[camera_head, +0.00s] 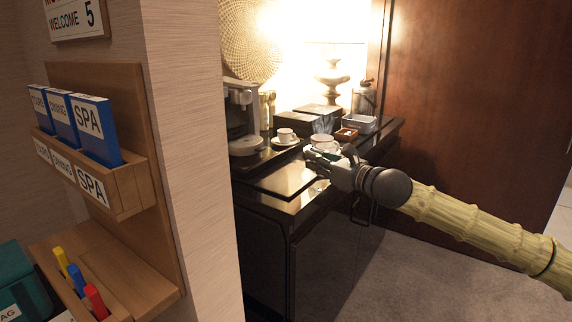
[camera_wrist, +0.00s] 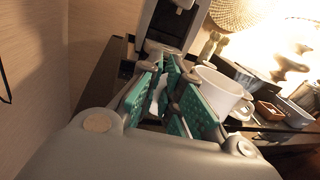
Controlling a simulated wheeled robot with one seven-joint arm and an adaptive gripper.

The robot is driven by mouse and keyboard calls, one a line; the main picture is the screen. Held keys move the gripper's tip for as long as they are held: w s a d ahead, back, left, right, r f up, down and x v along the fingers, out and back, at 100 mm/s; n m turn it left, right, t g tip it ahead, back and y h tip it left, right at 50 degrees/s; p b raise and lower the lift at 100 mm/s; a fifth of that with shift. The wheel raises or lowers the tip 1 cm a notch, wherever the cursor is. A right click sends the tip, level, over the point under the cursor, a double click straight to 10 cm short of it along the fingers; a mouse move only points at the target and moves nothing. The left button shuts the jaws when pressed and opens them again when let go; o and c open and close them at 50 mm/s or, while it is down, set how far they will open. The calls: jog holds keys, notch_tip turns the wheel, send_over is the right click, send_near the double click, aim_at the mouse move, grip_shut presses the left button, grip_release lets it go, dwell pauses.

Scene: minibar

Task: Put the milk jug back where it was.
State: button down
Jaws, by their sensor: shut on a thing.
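My gripper (camera_head: 328,164) is held over the front part of the dark minibar counter (camera_head: 290,180). In the wrist view, its green-padded fingers (camera_wrist: 172,100) are closed around a small white thing, seemingly the milk jug (camera_wrist: 158,96). The fingers hide most of it, so its shape and tilt cannot be told. A white cup (camera_wrist: 222,90) shows just right of the fingers in the wrist view. In the head view a white cup (camera_head: 324,142) shows right behind the gripper.
Another white cup (camera_head: 285,134) stands on a saucer beside the coffee machine (camera_head: 240,112). Dark boxes (camera_head: 296,120), a small brown tray (camera_head: 346,134) and a pale container (camera_head: 360,123) stand behind. A wall corner (camera_head: 190,160) stands at left.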

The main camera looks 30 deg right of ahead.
jog(key=w+b, duration=0.2)
jog(key=w, duration=0.3)
jog(key=w+f+b, duration=0.1)
jog(key=w+b, duration=0.1)
jog(key=w, duration=0.3)
jog(key=w+b, duration=0.2)
jog(key=w, duration=0.3)
jog(key=shift+w+a+f, duration=0.15)
jog(key=shift+w+f, duration=0.15)
jog(key=shift+f+b, duration=0.6)
jog(key=shift+f, duration=1.05)
jog(key=c, duration=1.6)
grip_release()
jog(key=shift+f, duration=0.15)
